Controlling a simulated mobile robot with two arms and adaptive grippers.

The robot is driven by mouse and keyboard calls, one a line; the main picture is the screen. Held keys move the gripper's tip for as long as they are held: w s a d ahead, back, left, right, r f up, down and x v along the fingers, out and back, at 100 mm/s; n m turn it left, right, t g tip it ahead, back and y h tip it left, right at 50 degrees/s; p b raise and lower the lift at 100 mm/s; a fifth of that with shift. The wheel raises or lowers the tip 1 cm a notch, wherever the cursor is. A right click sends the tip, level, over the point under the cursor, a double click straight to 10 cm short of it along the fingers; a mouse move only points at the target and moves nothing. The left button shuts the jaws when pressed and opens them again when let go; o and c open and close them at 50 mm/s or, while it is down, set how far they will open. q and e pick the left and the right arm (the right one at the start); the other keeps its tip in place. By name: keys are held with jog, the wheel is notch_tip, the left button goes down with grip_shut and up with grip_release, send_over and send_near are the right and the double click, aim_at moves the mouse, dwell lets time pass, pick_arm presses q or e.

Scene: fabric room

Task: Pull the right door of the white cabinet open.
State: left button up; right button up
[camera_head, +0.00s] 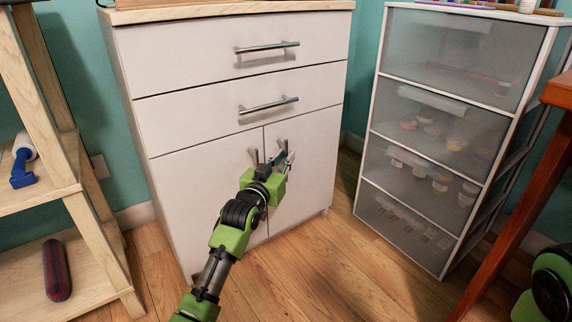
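The white cabinet (200,125) stands in the middle, with two drawers above two doors. Its right door (309,165) looks shut, flush with the left door (190,205). The right door's small metal handle (282,145) is near the door's upper left corner. My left gripper (284,158) is at this handle, in front of the door. The fingers are small and overlap the handle in the picture, so I cannot tell whether they grip it. My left arm hides part of both doors' lower area. My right gripper is not in view.
A grey translucent drawer unit (458,52) stands to the right, beyond a strip of wooden floor (335,270). A wooden shelf (98,255) stands close on the left. A reddish-brown table leg (510,225) is at the far right. Floor before the right door is clear.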

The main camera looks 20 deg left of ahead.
pick_arm(q)
jog(key=shift+w, duration=0.7)
jog(key=shift+c, duration=0.4)
grip_shut()
jog(key=shift+d, duration=0.1)
